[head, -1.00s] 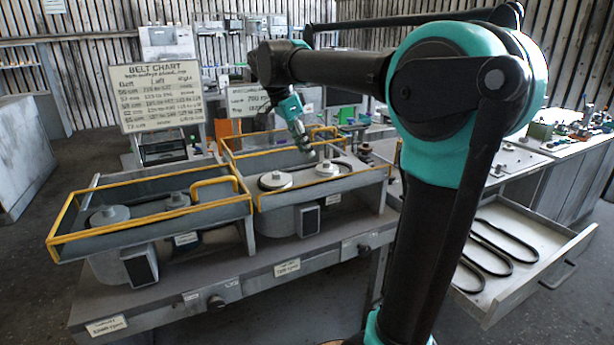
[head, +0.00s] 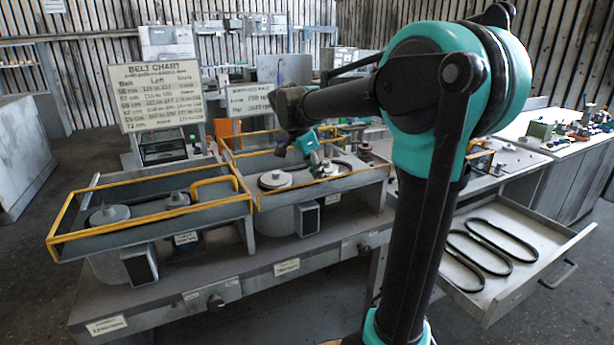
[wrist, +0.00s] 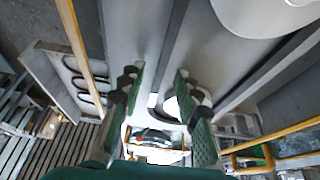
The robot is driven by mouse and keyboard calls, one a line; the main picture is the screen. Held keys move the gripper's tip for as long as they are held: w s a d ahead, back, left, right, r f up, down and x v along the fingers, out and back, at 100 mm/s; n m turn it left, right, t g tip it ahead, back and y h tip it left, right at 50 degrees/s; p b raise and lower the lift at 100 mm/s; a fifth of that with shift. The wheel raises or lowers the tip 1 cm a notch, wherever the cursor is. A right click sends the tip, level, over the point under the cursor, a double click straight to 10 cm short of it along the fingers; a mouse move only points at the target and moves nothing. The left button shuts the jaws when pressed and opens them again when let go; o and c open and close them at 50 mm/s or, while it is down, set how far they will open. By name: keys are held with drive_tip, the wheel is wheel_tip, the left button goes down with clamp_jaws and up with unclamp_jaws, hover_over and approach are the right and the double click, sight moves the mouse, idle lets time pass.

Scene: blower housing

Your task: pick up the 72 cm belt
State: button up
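Three dark belt loops lie in the open drawer (head: 536,262) at the right of the head view; one is the middle belt (head: 480,253). I cannot tell which belt is 72 cm. Another dark belt (wrist: 168,50) appears to run around the two pulleys of the right housing, with the big pulley (wrist: 262,12) and the small pulley (wrist: 190,103) in the wrist view. My gripper (head: 318,166) is low over that housing at the right pulley. In the wrist view its green-padded fingers (wrist: 157,82) are apart, with one belt run appearing between them. I cannot tell whether they touch it.
The yellow-railed right housing (head: 352,184) surrounds the pulleys. A similar left housing (head: 150,240) stands beside it on the grey bench (head: 250,285). A belt chart sign (head: 158,97) and a smaller sign (head: 250,100) stand behind. Their small text is hard to read.

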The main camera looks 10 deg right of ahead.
drive_tip(key=shift+c, duration=0.4)
clamp_jaws()
drive_tip(key=shift+r, duration=0.1)
wheel_tip(320, 180, up, 25)
idle(0.9)
